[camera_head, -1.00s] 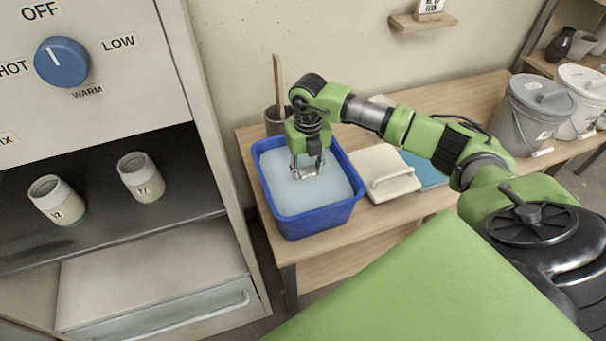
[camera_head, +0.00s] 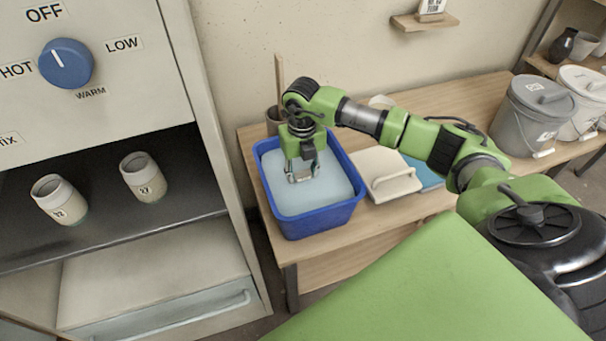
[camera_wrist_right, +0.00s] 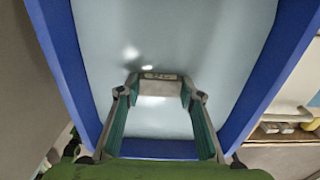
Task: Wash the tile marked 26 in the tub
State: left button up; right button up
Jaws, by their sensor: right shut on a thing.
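The blue tub (camera_head: 325,219) stands on the wooden table and holds pale, cloudy water (camera_head: 330,196). My right gripper (camera_head: 303,178) points down into the tub, its fingertips at the water. In the right wrist view, my right gripper (camera_wrist_right: 160,88) is shut on a small pale tile (camera_wrist_right: 160,76), seen nearly edge-on between the fingertips. A dark mark shows on the tile but is too small to read. Much of the tile is hidden by the fingers or the water. My left gripper is not in view.
A cream lidded box or slab with a handle (camera_head: 384,172) lies right of the tub, beside a blue board (camera_head: 428,178). A pot with a wooden stick (camera_head: 279,85) stands behind the tub. Grey (camera_head: 532,115) and white (camera_head: 582,95) buckets stand at right. Two cups stand on the left shelf (camera_head: 110,225).

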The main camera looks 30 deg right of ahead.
jog(key=shift+d, duration=1.1)
jog(key=shift+a, duration=0.1)
jog(key=shift+a, duration=1.15)
jog(key=shift+d, duration=0.15)
jog(key=shift+d, duration=1.1)
jog(key=shift+a, duration=0.1)
